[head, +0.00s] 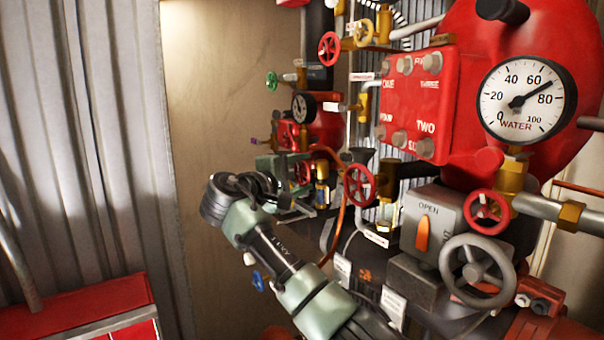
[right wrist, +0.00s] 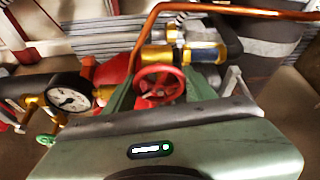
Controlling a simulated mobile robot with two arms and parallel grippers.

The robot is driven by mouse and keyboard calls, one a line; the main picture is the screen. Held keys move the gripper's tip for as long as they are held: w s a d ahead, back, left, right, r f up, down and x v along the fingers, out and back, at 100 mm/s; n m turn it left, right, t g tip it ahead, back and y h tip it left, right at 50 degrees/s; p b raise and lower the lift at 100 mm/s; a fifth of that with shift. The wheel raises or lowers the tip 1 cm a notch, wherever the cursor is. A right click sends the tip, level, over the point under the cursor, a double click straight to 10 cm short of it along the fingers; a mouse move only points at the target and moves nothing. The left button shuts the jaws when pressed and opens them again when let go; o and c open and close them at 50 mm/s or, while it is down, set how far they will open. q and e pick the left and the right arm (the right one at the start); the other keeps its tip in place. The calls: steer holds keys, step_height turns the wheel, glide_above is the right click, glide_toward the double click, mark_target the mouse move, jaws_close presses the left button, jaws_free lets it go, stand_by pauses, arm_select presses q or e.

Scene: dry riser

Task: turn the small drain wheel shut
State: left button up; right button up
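A small red handwheel (right wrist: 160,84) shows in the right wrist view, between the two green fingers of my right gripper (right wrist: 162,92). The fingers stand apart on either side of it; I see no clear contact with the rim. In the head view the right gripper (head: 305,180) reaches toward the red pipework from the left, and the wheel (head: 303,173) shows partly behind it. No readable label names this wheel as the drain. My left gripper is not in view.
An orange-brown pipe (right wrist: 225,9) curves close above the fingers. A small gauge (right wrist: 70,92) and a green wheel (right wrist: 46,139) lie to the left. In the head view, another red wheel (head: 359,185) and a grey wheel (head: 477,271) stand to the right.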

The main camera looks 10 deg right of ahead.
steer(key=c, duration=0.3)
steer(key=shift+f, duration=0.1)
steer(key=shift+c, duration=0.2)
steer(key=shift+f+b, duration=0.15)
steer(key=shift+b, duration=0.35)
steer(key=m+b, duration=0.1)
steer(key=b, duration=0.1)
steer(key=m+b, duration=0.1)
steer(key=b, duration=0.1)
steer(key=m+t+h+b, duration=0.1)
steer(key=b, duration=0.1)
steer(key=shift+f+m, duration=0.25)
steer(key=shift+m, duration=0.15)
arm_select(q)
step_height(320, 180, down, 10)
steer(key=b, duration=0.2)
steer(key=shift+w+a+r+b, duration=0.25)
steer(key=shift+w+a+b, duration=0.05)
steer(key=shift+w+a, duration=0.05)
arm_select(e)
steer(key=shift+r+m+h, duration=0.15)
steer(key=shift+m+h, duration=0.55)
steer(key=shift+m, duration=0.8)
steer(key=o, duration=1.3)
steer(key=shift+d, duration=0.1)
steer(key=shift+o, duration=0.4)
steer(key=shift+s+r, duration=0.1)
steer(key=shift+r, duration=0.1)
